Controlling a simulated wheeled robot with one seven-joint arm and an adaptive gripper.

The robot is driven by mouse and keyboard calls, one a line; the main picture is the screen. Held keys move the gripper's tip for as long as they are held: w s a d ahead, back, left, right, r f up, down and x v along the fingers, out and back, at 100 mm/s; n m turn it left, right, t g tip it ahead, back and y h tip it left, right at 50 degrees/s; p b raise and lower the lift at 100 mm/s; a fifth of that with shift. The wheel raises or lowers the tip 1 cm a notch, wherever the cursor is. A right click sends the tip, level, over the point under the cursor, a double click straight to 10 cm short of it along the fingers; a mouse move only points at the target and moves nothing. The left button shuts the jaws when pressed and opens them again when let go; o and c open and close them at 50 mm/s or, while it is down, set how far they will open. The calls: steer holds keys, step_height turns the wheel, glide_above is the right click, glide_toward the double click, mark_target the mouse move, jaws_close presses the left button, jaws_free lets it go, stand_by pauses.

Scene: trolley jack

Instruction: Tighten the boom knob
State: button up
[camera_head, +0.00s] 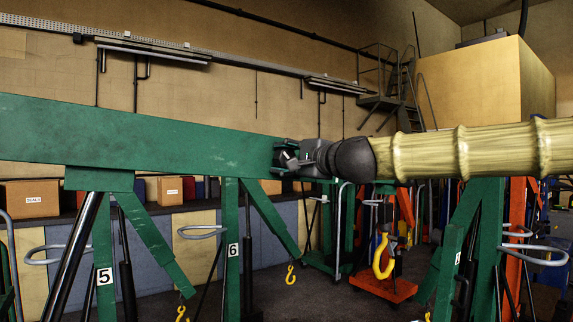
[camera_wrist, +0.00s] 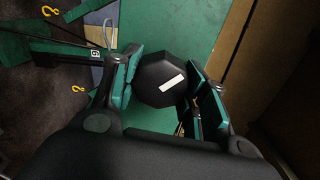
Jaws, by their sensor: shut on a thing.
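The boom knob (camera_wrist: 162,80) is black and faceted, with a white mark on its face. In the wrist view it sits between the two fingers of my gripper (camera_wrist: 160,84), in front of the green boom. My gripper is shut on the knob. In the head view the green boom (camera_head: 150,140) runs across the left half, and my gripper (camera_head: 292,158) meets its right end. There my gripper hides most of the knob.
Green jack legs numbered 5 (camera_head: 104,276) and 6 (camera_head: 233,250) stand below the boom. Yellow hooks hang low, a large one (camera_head: 382,256) near an orange base. Cardboard boxes (camera_head: 30,198) stand on a bench behind.

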steer(key=m, duration=0.2)
steer(key=m+b, duration=0.1)
steer(key=m, duration=0.1)
steer(key=m+b, duration=0.1)
steer(key=m, duration=0.1)
steer(key=shift+f+m, duration=0.25)
steer(key=shift+m, duration=0.05)
steer(key=m+b, duration=0.2)
steer(key=m, duration=0.3)
steer(key=shift+r, duration=0.1)
stand_by(0.3)
steer(key=o, duration=1)
steer(key=shift+o, duration=0.2)
steer(key=v, duration=1.2)
